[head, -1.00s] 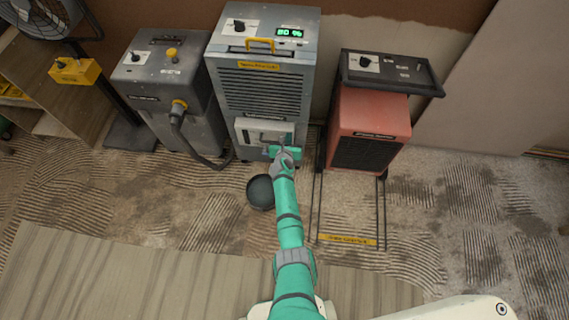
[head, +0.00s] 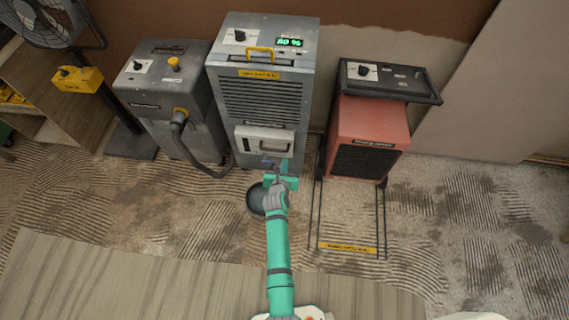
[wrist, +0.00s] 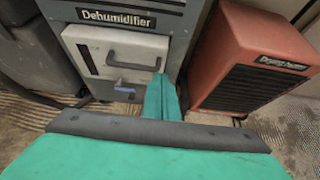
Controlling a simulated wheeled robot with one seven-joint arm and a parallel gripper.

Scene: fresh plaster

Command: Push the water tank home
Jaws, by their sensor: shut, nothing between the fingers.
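The water tank is the pale grey drawer front (head: 264,139) low on the grey dehumidifier (head: 264,95), with a dark bar handle. My gripper (head: 281,172) is shut and empty, just below and in front of the tank. In the wrist view its teal fingers (wrist: 161,95) lie at the tank's lower right corner; contact is unclear.
A dark round bucket (head: 256,199) stands on the floor beside my wrist. A red heater (head: 368,135) with a wire frame stands at right, close to my gripper. A grey machine (head: 170,95) with a hose stands at left.

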